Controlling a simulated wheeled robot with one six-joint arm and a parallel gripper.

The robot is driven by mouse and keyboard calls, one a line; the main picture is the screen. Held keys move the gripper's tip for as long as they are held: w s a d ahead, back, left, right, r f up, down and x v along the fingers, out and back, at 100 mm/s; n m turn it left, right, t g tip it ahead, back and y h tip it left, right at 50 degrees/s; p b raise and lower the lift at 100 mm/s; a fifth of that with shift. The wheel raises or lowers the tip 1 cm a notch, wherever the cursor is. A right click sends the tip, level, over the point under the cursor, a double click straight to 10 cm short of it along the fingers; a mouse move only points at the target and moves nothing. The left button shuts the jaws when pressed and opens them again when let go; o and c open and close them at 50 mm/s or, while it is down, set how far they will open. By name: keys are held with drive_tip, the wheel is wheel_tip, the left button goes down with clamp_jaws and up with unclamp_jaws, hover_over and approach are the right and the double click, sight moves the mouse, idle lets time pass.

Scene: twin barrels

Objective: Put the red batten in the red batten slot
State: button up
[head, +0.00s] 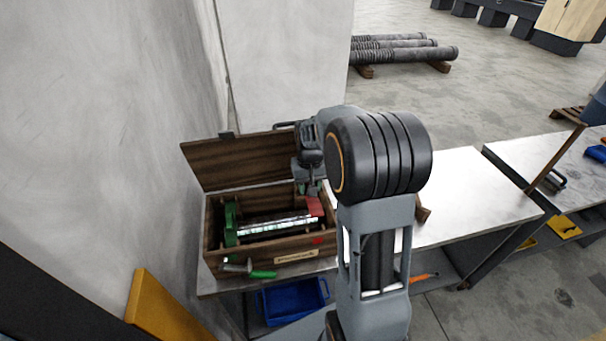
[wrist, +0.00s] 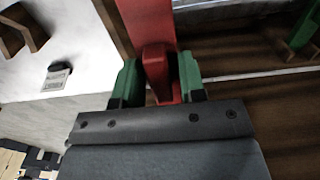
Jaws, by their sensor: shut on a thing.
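The red batten (wrist: 148,22) has a raised red grip block, and my gripper (wrist: 158,82) is shut on that block between its green finger pads. In the head view the red batten (head: 314,206) shows at the right end of the open wooden box (head: 270,264), below my gripper (head: 311,188). A green batten (head: 230,222) stands across the box's left end; part of it shows in the wrist view (wrist: 303,32). A long shiny bar lies between the two ends (head: 278,226). The red batten slot is hidden, and I cannot tell whether the batten is seated.
The box lid (head: 240,161) stands open at the back, close to my wrist. A green-handled tool (head: 262,274) lies before the box. A blue bin (head: 292,300) sits below. A wooden block (wrist: 22,28) lies beside the box.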

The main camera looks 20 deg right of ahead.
drive_tip(key=shift+w+d, duration=0.1)
drive_tip(key=shift+w, duration=0.2)
idle(0.4)
drive_tip(key=shift+s+f+b, duration=0.15)
drive_tip(key=shift+f+b, duration=0.15)
drive_tip(key=b, duration=0.4)
hover_over(308, 213)
drive_tip(key=shift+s+f, duration=0.1)
drive_tip(key=shift+f, duration=2.5)
drive_tip(key=shift+f+b, duration=1.85)
drive_tip(key=shift+f, duration=0.65)
drive_tip(key=o, duration=1)
drive_tip(key=shift+r, duration=0.15)
wheel_tip(308, 213, up, 14)
drive_tip(key=shift+f+b, duration=0.15)
drive_tip(key=shift+b, duration=0.3)
